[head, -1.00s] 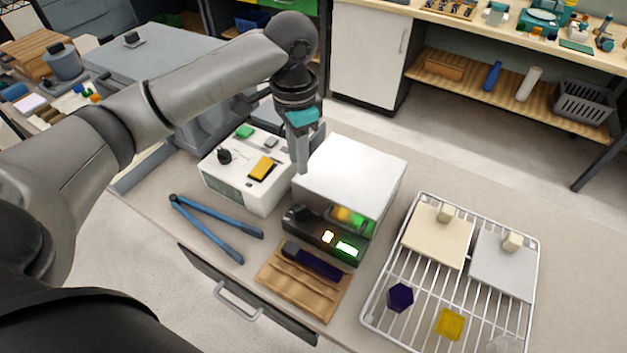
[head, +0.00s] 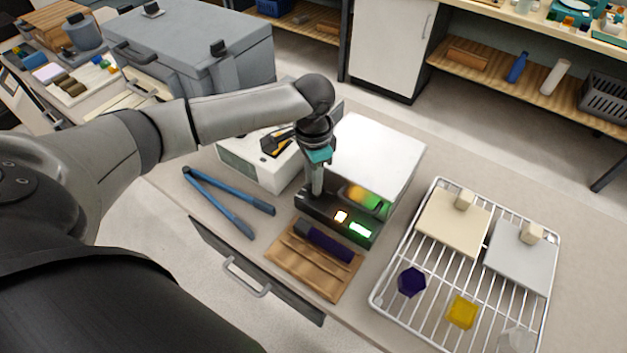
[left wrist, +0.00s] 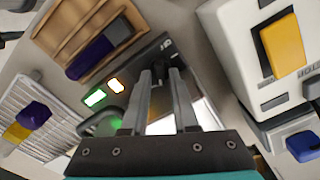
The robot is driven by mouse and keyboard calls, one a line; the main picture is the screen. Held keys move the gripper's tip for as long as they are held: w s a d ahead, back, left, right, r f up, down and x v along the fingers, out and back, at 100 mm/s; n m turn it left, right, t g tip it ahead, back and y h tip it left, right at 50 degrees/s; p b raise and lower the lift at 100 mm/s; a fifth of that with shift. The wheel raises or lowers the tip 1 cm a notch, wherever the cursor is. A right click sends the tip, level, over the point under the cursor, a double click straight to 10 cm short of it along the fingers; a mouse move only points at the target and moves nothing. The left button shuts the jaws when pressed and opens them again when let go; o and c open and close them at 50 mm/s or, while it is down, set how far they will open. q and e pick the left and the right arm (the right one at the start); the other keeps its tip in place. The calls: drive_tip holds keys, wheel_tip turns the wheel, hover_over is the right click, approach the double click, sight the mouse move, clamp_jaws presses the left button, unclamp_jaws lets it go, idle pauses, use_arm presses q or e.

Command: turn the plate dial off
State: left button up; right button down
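The hot plate is a white-topped box (head: 375,150) with a dark front panel (head: 362,240); the panel also shows in the left wrist view (left wrist: 150,62). An orange light (head: 341,216) and a green display (head: 360,230) glow on it. The dark dial (left wrist: 172,62) is at the panel's end away from the lights, just beyond my fingertips in the left wrist view; in the head view my gripper hides it. My left gripper (head: 318,193) points down at that end, its fingers (left wrist: 164,76) apart with nothing held. I cannot tell whether they touch the dial. My right gripper is not in view.
A white instrument (head: 250,160) with a yellow part stands close left of the plate. Blue tongs (head: 230,203) lie in front of it. A wooden rack (head: 315,272) with a purple piece is before the panel. A wire rack (head: 375,300) with blocks stands right.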

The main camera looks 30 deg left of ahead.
use_arm(q)
drive_tip(key=shift+f, duration=0.3)
clamp_jaws()
idle(0.3)
